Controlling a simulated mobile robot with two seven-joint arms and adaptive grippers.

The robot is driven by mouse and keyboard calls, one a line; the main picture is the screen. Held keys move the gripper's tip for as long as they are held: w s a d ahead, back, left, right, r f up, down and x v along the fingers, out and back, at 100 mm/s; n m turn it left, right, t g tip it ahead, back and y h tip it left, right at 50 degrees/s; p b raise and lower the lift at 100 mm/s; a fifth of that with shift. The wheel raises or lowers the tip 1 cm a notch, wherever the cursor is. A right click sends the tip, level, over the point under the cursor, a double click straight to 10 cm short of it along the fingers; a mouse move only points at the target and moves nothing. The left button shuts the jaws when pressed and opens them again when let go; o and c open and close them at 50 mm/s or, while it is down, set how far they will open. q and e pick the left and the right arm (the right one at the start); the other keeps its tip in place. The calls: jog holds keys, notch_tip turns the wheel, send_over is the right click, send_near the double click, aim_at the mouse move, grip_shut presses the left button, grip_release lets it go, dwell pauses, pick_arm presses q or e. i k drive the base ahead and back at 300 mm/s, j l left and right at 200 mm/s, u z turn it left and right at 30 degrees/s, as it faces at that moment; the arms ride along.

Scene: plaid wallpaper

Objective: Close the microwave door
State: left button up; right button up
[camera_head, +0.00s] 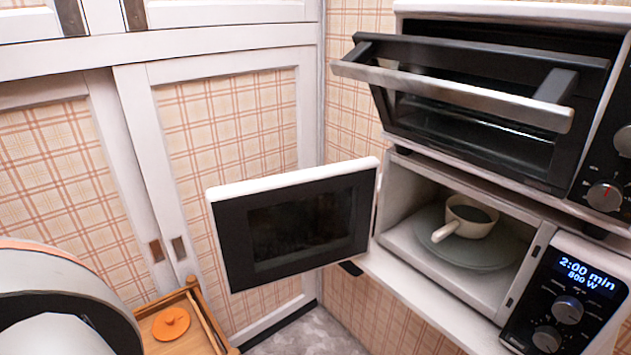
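The microwave (400,243) stands at the right with its door (232,245) swung wide open to the left. The door has a white top edge, a dark frame and a dark window. The control panel (570,300) reads 2:00 min and 800 W. Neither of my grippers is in view. A rounded white and dark part at the lower left appears to be mine.
An oven (500,60) sits above the microwave, its door with a metal handle (450,90) tilted partly open. White plaid-panelled doors (225,130) stand behind. A wooden tray (200,343) with an orange round object (171,323) is low at left.

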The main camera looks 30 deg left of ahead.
aim_at(314, 233)
jog(key=l+u, duration=0.25)
jog(key=u, duration=0.15)
jog(key=k+l+u, duration=0.1)
jog(key=l+u, duration=0.15)
jog(key=u, duration=0.15)
